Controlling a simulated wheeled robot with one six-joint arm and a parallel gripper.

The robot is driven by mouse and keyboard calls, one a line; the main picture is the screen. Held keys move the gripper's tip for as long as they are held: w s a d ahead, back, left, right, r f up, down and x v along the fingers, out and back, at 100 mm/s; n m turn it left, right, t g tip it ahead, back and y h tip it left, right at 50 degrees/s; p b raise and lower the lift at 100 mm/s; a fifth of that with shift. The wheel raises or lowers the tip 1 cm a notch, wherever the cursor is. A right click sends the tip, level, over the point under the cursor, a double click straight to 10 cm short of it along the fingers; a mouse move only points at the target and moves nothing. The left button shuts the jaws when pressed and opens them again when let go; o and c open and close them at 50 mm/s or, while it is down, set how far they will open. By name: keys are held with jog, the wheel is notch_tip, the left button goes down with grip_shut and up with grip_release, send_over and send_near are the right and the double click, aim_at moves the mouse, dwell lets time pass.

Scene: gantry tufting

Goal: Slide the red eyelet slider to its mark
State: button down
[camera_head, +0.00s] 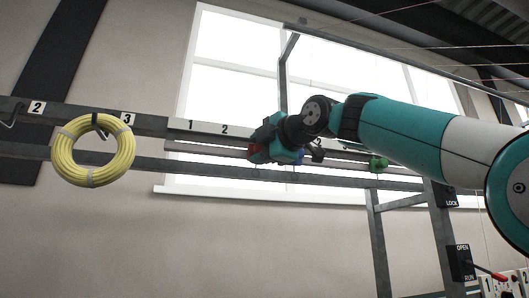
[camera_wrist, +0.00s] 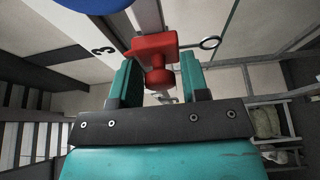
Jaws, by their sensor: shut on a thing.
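The red eyelet slider (camera_head: 254,153) sits on the rail of the gantry, in the middle of the head view. In the wrist view the red eyelet slider (camera_wrist: 152,43) shows a block with a round knob and a metal eyelet ring (camera_wrist: 209,43) on its right. My gripper (camera_wrist: 158,66) has its two teal fingers on either side of the knob, shut on it. In the head view my gripper (camera_head: 268,149) partly covers the slider. A white mark strip (camera_head: 207,128) shows numbers 1 and 2. A number 3 (camera_wrist: 104,50) shows beside the slider in the wrist view.
A blue slider (camera_head: 298,160) is just right of my gripper; a blue part (camera_wrist: 92,3) shows at the wrist view's top edge. A green slider (camera_head: 378,164) is further right. A yellow coil (camera_head: 64,163) hangs at left. LOCK (camera_head: 447,196) and OPEN/RUN (camera_head: 461,262) boxes are at right.

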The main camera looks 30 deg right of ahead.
jog(key=shift+d+f, duration=0.1)
jog(key=shift+d, duration=0.2)
jog(key=c, duration=0.9)
grip_release()
jog(key=shift+s+d, duration=0.1)
jog(key=shift+d, duration=0.05)
